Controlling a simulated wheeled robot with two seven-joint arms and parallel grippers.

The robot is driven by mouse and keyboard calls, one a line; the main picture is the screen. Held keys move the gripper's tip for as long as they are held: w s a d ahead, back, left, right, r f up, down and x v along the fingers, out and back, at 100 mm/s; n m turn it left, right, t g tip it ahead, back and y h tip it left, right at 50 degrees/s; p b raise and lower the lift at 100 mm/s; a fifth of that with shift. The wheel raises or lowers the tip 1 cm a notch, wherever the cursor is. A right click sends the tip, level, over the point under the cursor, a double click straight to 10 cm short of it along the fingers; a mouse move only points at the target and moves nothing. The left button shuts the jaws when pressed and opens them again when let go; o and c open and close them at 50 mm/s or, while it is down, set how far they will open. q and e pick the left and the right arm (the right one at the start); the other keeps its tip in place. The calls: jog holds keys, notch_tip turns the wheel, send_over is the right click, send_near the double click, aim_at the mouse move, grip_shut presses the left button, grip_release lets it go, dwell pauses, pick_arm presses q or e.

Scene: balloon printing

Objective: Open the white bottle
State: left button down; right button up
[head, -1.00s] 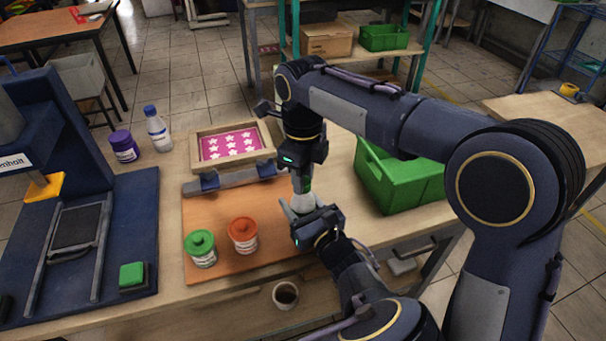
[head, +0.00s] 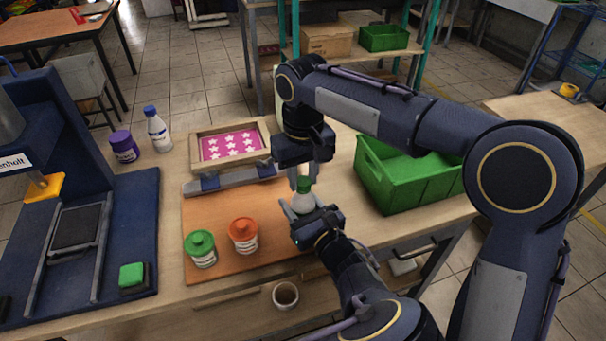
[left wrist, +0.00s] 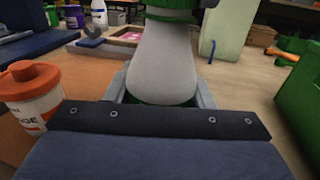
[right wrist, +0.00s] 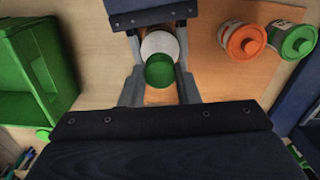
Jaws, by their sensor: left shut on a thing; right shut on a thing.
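The white bottle (head: 303,203) with a green cap (head: 304,185) stands upright over the right part of the orange-brown board (head: 215,215). My left gripper (head: 302,210) is shut on the bottle's body from the front. In the left wrist view the pale body (left wrist: 165,60) fills the space between its fingers. My right gripper (head: 303,178) points down from above and is shut on the cap. In the right wrist view the round green cap (right wrist: 160,71) lies between its fingertips. The cap appears to be on the bottle; the neck is mostly hidden.
A green-lidded jar (head: 200,249) and an orange-lidded jar (head: 243,236) stand left of the bottle. A framed star screen (head: 230,145) is behind. A green crate (head: 410,175) stands close on the right. A blue press (head: 90,230), purple jar (head: 124,147) and clear bottle (head: 158,130) are left.

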jog(key=n, duration=0.5)
jog(key=shift+n, duration=0.3)
jog(key=n, duration=0.2)
jog(key=shift+n, duration=0.4)
jog(key=n, duration=1.7)
jog(key=shift+r, duration=0.2)
jog(key=shift+r, duration=1)
